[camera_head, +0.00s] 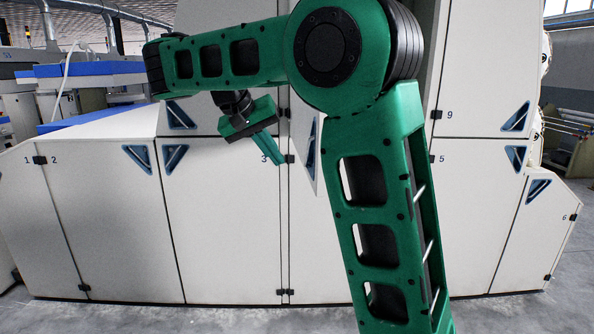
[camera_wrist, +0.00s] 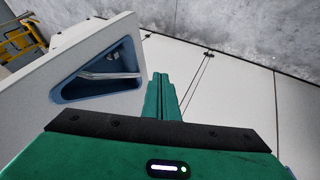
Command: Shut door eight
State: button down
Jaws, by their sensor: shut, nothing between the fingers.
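A pale door panel (camera_head: 299,165) stands swung out from the machine front, partly hidden behind my arm in the head view. Its number does not show, so I cannot confirm that it is door eight. It has a blue triangular handle recess (camera_head: 311,145). In the wrist view, the open panel (camera_wrist: 38,78) fills the left side, and its blue recess (camera_wrist: 70,88) has a bar across it. My gripper (camera_head: 279,160) is shut and empty, left of the panel in the head view. In the wrist view its fingers (camera_wrist: 161,77) lie close beside the panel's edge; contact cannot be told.
Other doors, marked 2 (camera_head: 105,215), 3 (camera_head: 225,225), 5 (camera_head: 465,220) and 9 (camera_head: 475,75), look closed. Grey floor (camera_head: 150,318) shows in front. Other machinery with blue covers (camera_head: 90,68) stands at the back left. A yellow railing (camera_wrist: 18,40) shows in the wrist view.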

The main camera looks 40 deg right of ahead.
jog(key=s+d+f, duration=0.1)
jog(key=d+f, duration=0.3)
jog(key=d, duration=0.2)
jog(key=shift+s+d+f, duration=0.2)
jog(key=shift+d+f, duration=0.05)
jog(key=shift+d, duration=0.15)
dwell(0.3)
